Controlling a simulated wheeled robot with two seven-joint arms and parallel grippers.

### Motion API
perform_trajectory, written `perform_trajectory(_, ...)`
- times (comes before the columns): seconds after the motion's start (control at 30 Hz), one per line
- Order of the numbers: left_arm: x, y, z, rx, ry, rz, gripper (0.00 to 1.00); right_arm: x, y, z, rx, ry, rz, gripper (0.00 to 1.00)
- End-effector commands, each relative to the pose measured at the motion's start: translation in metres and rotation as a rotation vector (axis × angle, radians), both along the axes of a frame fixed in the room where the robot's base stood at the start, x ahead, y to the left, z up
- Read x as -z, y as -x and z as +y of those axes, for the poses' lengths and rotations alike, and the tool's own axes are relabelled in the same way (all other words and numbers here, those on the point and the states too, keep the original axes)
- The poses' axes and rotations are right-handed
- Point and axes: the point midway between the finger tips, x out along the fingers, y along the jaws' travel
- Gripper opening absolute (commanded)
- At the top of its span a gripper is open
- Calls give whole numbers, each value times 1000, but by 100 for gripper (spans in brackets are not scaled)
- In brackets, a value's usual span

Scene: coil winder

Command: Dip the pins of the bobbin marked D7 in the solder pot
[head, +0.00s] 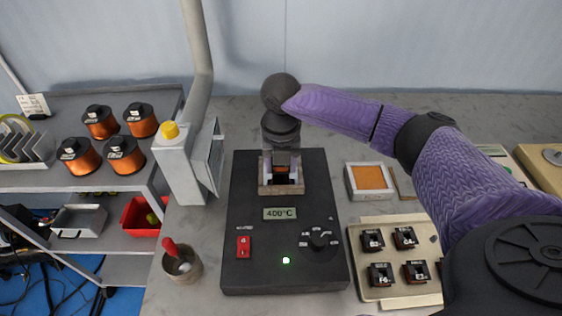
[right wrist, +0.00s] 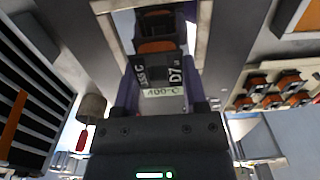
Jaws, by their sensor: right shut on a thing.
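The solder pot (head: 240,205) is a black box with a red switch, a knob, a lit green lamp and a display reading 400°C. Its square pale-rimmed well (head: 264,189) is at the back. My right gripper (head: 281,153) points down over the well, shut on the bobbin (head: 282,172). In the right wrist view the bobbin (right wrist: 158,72) shows the mark D7 and orange winding, and sits within the outline of the well's rim (right wrist: 204,35). Its pins are hidden, so I cannot tell whether they touch solder. My left gripper is not in view.
A beige tray (head: 389,295) with several small bobbins stands right of the pot. A white-framed orange pad (head: 369,178) lies behind it. A cup with a red-handled tool (head: 182,265) stands left. Several large copper spools (head: 101,122) sit on the left shelf.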

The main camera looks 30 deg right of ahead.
Motion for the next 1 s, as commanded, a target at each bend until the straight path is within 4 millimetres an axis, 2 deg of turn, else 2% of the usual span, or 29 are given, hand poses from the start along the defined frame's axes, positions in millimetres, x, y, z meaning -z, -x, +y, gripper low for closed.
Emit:
perform_trajectory(0.57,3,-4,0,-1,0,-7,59,15,0,0,-1,-1,1,0)
perform_trajectory(1.0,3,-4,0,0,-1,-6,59,14,0,0,0,0,0,0)
